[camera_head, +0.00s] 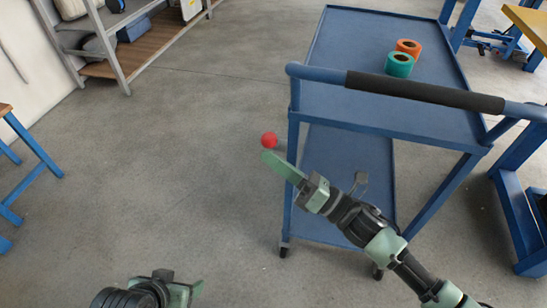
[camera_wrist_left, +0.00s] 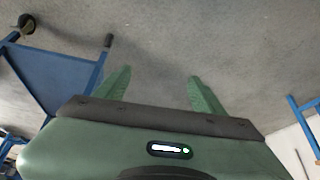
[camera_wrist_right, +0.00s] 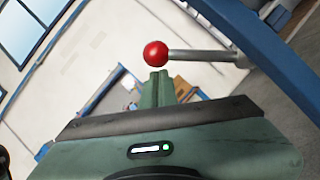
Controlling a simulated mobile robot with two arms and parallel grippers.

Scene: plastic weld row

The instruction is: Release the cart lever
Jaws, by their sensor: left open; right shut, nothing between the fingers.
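The cart lever has a red ball knob (camera_head: 269,140) on a grey rod, beside the near left leg of the blue cart (camera_head: 340,95). In the right wrist view the knob (camera_wrist_right: 155,54) and its rod (camera_wrist_right: 205,55) lie just beyond my fingertips. My right gripper (camera_head: 270,158) is shut and empty, its tips close to the knob; whether they touch it I cannot tell. My left gripper (camera_head: 192,290) is open and empty over the floor at the lower edge of the head view, and its spread fingers (camera_wrist_left: 158,85) show in the left wrist view.
A green roll (camera_head: 399,65) and an orange roll (camera_head: 409,46) stand on the cart's top. The cart's padded handle (camera_head: 425,92) crosses above my right arm. A shelf rack (camera_head: 120,50) stands at the back left. The floor (camera_head: 150,170) left of the cart is clear.

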